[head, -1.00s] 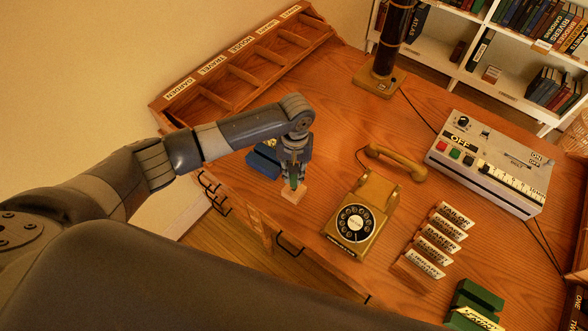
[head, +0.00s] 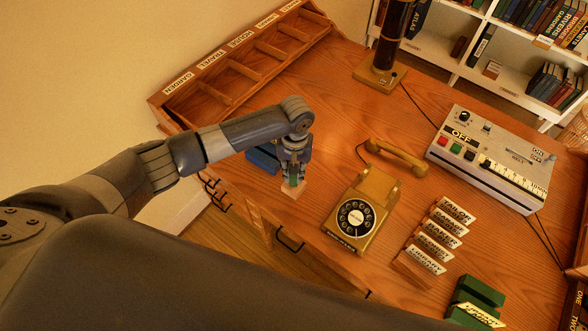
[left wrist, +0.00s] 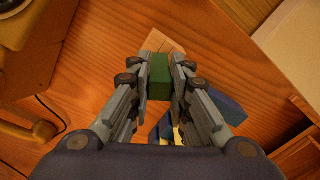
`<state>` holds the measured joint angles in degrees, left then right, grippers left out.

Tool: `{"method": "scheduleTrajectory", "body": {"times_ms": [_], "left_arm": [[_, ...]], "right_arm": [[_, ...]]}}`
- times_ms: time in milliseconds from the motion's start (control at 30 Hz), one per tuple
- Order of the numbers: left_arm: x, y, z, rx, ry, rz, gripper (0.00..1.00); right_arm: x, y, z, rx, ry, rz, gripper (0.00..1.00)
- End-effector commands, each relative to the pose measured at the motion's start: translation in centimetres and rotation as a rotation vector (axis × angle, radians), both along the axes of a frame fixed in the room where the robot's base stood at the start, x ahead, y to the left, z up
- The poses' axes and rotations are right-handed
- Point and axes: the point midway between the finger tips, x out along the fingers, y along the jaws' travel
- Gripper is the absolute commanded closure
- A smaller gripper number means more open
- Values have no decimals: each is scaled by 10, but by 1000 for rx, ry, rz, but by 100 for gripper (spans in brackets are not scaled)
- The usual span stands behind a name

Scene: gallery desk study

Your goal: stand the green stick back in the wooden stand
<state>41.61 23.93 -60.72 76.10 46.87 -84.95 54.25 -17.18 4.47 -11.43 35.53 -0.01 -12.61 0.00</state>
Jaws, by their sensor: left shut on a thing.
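The green stick (left wrist: 159,76) is between the fingertips of my left gripper (left wrist: 160,80), which is shut on it. In the head view the left gripper (head: 293,178) points down near the desk's front edge, with a little of the green stick (head: 292,182) showing below it. The small pale wooden stand (head: 294,191) is right under the stick. In the left wrist view the stand (left wrist: 174,46) is partly hidden behind the stick and finger. I cannot tell whether the stick's lower end is inside the stand or just above it. My right gripper is not in view.
An old telephone (head: 360,212) stands to the right, then a rack of name labels (head: 432,240) and a grey switch box (head: 490,160). A compartment tray (head: 225,95) is at the back left.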

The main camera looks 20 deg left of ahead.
Motion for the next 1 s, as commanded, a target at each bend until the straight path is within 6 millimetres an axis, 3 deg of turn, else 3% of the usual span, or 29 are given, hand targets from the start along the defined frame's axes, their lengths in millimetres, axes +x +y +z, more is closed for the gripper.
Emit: {"method": "scheduleTrajectory", "body": {"times_ms": [100, 133, 200, 633, 767, 1000], "left_arm": [[0, 0, 0, -1, 0, 0, 100], [0, 0, 0, -1, 0, 0, 75], [0, 0, 0, -1, 0, 0, 60], [1, -1, 7, -3, -3, -1, 59], [1, -1, 26, -3, -4, -1, 59], [2, -2, 78, -2, -4, -1, 59]], "right_arm": [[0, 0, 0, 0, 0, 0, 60], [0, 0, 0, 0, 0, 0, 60], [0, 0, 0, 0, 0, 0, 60], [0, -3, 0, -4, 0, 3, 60], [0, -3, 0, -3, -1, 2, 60], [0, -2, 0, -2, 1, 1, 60]]}}
